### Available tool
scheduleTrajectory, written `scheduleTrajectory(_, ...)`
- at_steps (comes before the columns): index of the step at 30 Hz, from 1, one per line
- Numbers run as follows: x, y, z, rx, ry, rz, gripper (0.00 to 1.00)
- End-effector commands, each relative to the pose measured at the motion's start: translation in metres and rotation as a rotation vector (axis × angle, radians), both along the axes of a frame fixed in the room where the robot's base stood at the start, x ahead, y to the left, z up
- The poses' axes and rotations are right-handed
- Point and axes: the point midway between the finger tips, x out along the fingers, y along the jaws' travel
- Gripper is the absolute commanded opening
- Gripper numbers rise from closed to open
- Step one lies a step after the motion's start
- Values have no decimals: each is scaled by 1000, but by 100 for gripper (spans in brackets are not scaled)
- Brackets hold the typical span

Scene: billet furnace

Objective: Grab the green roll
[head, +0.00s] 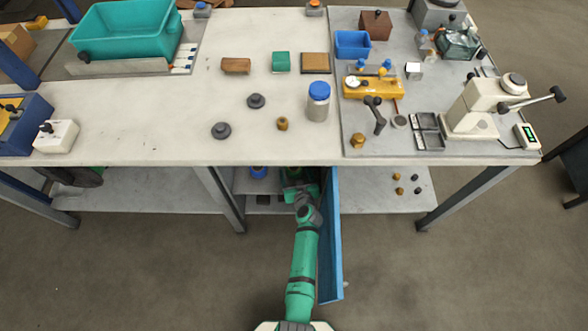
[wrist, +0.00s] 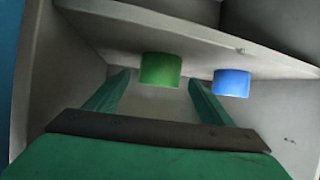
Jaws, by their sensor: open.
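The green roll (wrist: 160,70) is a short cylinder on a light shelf board (wrist: 215,52) inside a cabinet. The wrist view appears upside down, so the roll seems to stand on that board. My gripper (wrist: 158,82) is open, with one finger on each side of the roll in the picture. Nothing is held. I cannot tell whether the fingertips reach past the roll's near face. In the head view my gripper (head: 293,180) is inside the cabinet below the bench edge. The green roll cannot be made out there.
A blue roll (wrist: 231,83) stands beside the green one, and also shows in the head view (head: 258,172). The open blue door (head: 332,240) is close along the right of my arm. The bench top (head: 190,105) overhangs the cabinet. The cabinet side wall (wrist: 40,75) is near my gripper.

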Motion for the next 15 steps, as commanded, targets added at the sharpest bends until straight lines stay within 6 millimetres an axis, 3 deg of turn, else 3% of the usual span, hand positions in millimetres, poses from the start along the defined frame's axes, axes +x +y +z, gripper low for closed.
scheduleTrajectory(7, 28, 5, -10, 0, 0, 1, 75)
scheduleTrajectory(15, 34, 6, -14, 0, 0, -1, 75)
